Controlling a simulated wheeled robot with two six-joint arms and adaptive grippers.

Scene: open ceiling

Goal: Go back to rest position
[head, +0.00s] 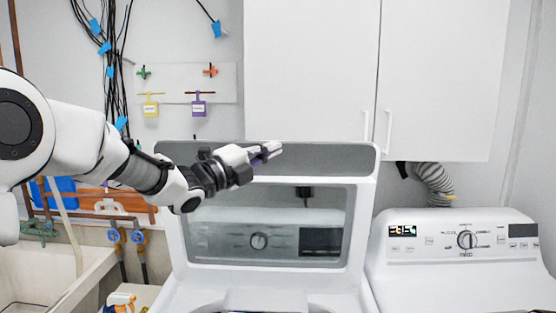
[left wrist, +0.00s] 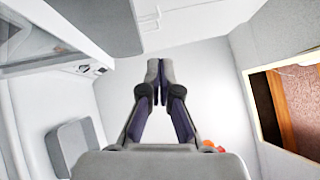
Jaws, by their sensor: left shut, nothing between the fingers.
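My left gripper (head: 268,151) is at the end of my left arm, which reaches in from the left in the head view. It points to the right, in front of the raised lid of the washer (head: 365,166). Its fingers are together and hold nothing; the left wrist view also shows the closed fingertips (left wrist: 158,68). I cannot tell whether the gripper touches the lid. My right gripper is not in view.
A second white machine (head: 440,280) with a round dial stands at the right. White cabinets (head: 310,70) hang above. A pale sink (head: 60,270) is at the lower left, near pipes and blue valves (head: 115,236). An orange and white bottle (head: 120,301) stands beside the washer.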

